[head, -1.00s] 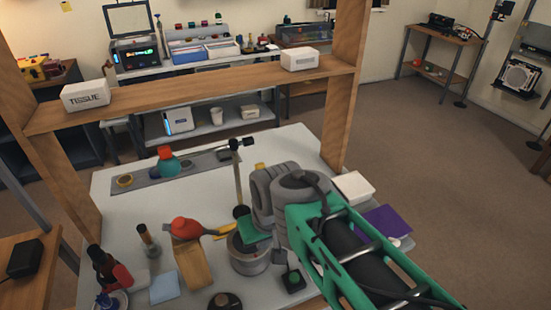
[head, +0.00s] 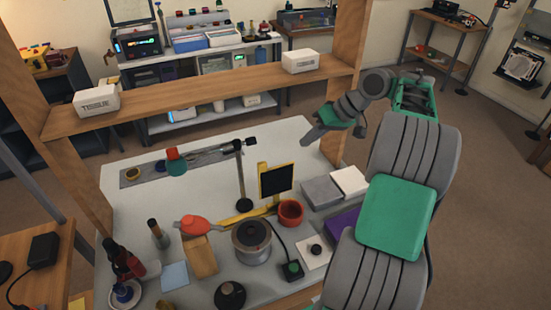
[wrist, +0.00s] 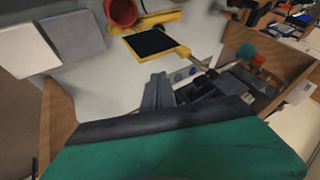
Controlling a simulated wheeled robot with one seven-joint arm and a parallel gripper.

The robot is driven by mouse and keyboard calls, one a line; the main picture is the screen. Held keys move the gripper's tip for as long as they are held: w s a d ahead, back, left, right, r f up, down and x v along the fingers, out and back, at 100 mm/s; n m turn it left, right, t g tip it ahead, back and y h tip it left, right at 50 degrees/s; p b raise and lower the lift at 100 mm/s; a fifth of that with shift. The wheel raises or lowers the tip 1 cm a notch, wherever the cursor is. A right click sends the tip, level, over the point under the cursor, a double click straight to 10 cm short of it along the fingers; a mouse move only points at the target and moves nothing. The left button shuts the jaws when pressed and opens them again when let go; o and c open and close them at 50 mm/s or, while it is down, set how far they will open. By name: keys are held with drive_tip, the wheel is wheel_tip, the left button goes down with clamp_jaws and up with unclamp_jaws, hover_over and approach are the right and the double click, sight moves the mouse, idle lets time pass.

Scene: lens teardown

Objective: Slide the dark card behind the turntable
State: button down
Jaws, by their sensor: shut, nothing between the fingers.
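The dark card (head: 275,180) stands upright with a yellow edge on a yellow holder (head: 245,214). The card also shows in the wrist view (wrist: 150,43), near the top centre. A round grey drum with a dark top, which looks like the turntable (head: 252,240), stands on the bench in front of the card. My gripper (head: 309,139) is shut and empty above the back right of the bench, behind and right of the card and apart from it. Its fingers show in the wrist view (wrist: 155,90), below the card.
A red cup (head: 290,212) stands beside the card. Grey (head: 321,191) and white (head: 350,180) blocks sit to its right. A thin dark post (head: 241,180) stands left of the card. A wooden shelf (head: 210,86) spans the bench's back. An orange-red object (head: 196,224) rests on a wooden block.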

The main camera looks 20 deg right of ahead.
drive_tip(key=w+a+f, duration=0.3)
drive_tip(key=a+f, duration=0.4)
drive_tip(key=a, duration=0.1)
drive_tip(key=shift+w+a+f, duration=0.3)
drive_tip(key=shift+w+f, duration=0.1)
drive_tip(key=shift+a, duration=0.1)
